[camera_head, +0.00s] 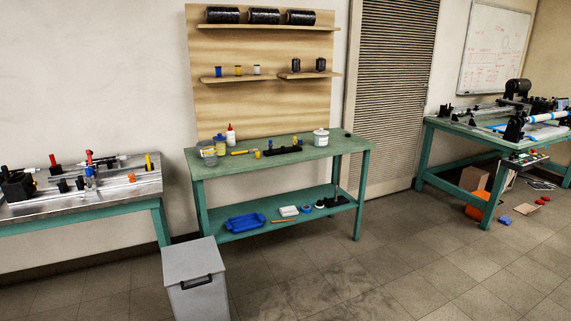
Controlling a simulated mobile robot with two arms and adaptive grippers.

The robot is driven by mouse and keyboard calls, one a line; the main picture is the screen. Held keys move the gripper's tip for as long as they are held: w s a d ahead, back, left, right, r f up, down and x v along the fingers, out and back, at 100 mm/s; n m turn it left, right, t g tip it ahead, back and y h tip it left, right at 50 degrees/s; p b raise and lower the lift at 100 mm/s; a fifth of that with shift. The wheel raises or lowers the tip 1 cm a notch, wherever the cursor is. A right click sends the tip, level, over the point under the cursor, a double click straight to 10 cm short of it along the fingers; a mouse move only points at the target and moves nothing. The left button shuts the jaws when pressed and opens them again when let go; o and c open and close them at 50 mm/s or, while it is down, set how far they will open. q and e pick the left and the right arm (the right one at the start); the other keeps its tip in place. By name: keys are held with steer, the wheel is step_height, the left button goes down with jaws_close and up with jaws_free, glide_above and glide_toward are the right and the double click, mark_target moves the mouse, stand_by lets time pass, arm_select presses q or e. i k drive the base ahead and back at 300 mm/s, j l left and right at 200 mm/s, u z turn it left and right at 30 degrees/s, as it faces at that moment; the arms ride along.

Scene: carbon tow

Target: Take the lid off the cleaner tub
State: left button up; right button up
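A small white tub (321,139) stands upright on the right part of the green table (290,161). It looks closed on top and has a dark mark on its side. A grey tub (208,153) with a yellowish label stands at the left end of the same table. I cannot read either label, so I cannot tell for sure which is the cleaner tub. Neither of my grippers is in view.
A squeeze bottle with a red tip (230,134), a yellow-handled tool and a black rack (283,150) share the tabletop. A grey bin (196,280) stands in front of the table's left end. Open tiled floor lies front right.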

mark_target(319, 141)
steer(key=i+l+z, duration=0.2)
steer(key=i+z, duration=0.15)
steer(key=i, duration=0.6)
steer(key=i+z, duration=0.35)
steer(key=i, duration=0.55)
steer(key=i+l+u, duration=0.15)
steer(key=i+u, duration=0.25)
steer(key=i+l+u, duration=1.2)
steer(key=k+j, duration=0.05)
steer(key=k, duration=0.05)
